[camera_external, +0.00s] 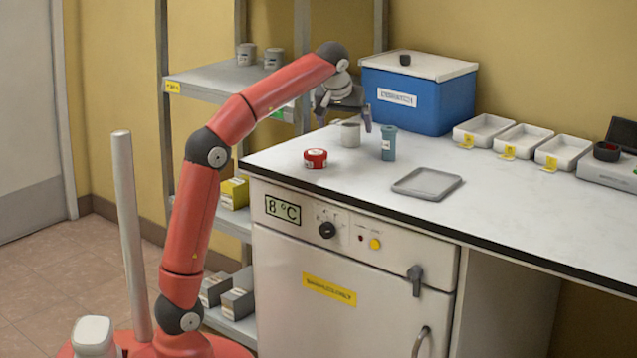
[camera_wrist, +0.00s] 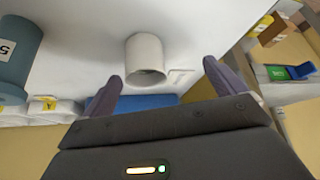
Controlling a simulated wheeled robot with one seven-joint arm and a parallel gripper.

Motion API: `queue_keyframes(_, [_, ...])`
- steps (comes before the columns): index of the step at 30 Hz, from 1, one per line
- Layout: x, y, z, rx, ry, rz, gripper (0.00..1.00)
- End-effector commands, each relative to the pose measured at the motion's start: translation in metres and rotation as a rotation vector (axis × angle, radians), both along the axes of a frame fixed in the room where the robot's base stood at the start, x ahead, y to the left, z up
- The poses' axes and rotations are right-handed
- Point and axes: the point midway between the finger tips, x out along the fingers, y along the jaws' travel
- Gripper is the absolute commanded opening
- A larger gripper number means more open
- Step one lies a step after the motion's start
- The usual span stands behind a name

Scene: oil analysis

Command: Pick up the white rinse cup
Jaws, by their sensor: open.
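The white rinse cup (camera_external: 350,134) stands on the white counter, between a red-lidded jar and a blue-grey cup. In the wrist view the white cup (camera_wrist: 144,56) shows between the two fingers and beyond their tips. My gripper (camera_external: 345,121) is just above and around the cup's top in the external view; the exact gap cannot be told. In the wrist view my gripper (camera_wrist: 163,72) is open, its purple-grey fingers apart, with nothing between the pads.
A blue-grey cup (camera_external: 389,143) stands close right of the white cup. A red jar (camera_external: 315,158) stands to its left front. A grey tray (camera_external: 427,183) lies in front right. A blue box (camera_external: 418,92) stands behind. White bins (camera_external: 484,130) line the back. Shelves (camera_external: 217,82) stand left.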

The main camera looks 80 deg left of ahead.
Motion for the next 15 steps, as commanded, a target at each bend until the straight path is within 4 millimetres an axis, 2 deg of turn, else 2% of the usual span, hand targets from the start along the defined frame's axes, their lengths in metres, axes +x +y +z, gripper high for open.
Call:
queue_keyframes(1, [0.0008,0.0035,-0.0097,-0.001,0.002,0.001,0.96])
queue_keyframes(3, [0.0022,0.0067,-0.0155,-0.001,0.0,0.0,0.96])
queue_keyframes(10, [0.003,0.0079,-0.0163,-0.001,0.0,0.0,0.96])
queue_keyframes(15, [0.003,0.0078,-0.0161,-0.001,0.0,0.0,0.75])
